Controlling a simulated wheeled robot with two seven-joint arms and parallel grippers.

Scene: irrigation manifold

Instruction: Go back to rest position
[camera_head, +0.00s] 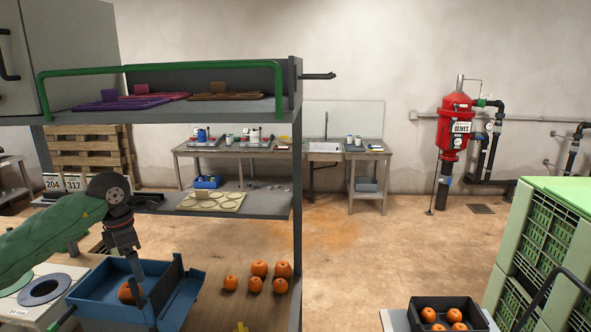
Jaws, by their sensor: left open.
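My left arm comes in from the left in a green sleeve. Its gripper (136,274) points down into a blue box (95,310) on the lower wooden surface. An orange round fruit (126,292) lies in the box, right beside the gripper's fingers. The gripper is open; whether a finger touches the fruit cannot be told. The right gripper is not in view.
A shelf (225,108) with a green rail and coloured trays hangs above the arm. A middle shelf holds a beige tray (211,201). Several orange fruits (259,268) lie right of the box. A black crate (480,326) and green crates (548,240) stand at right.

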